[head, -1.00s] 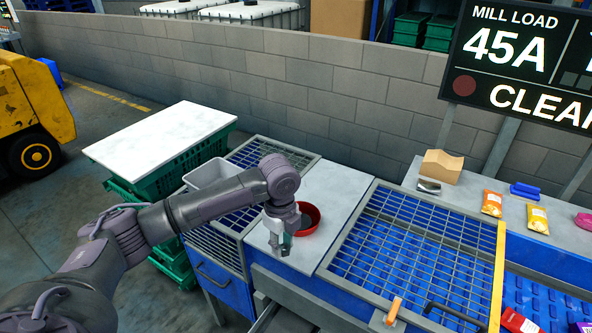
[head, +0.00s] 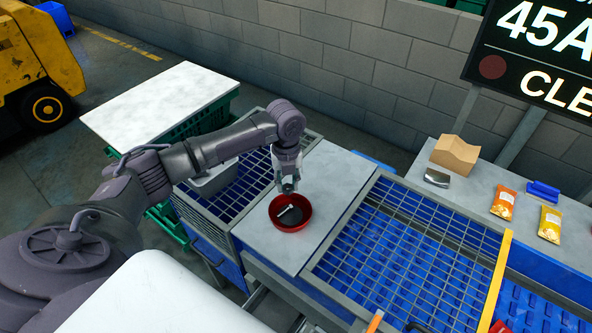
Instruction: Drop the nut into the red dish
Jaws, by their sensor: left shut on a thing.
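The red dish (head: 307,223) sits on the pale worktop (head: 336,187) between two blue mesh bays. Its inside is dark, and a small pale elongated piece (head: 287,211) shows in it. My left gripper (head: 288,190) points down over the dish's far rim, close above it. It is shut on the nut, which is too small and covered by the fingers to make out. My right gripper is not in view.
A grey bin (head: 214,181) stands in the mesh bay to the left. A white board (head: 160,103) lies on green crates. A cardboard block (head: 455,154), a metal piece (head: 437,178) and snack packets (head: 503,202) sit on the right-hand ledge.

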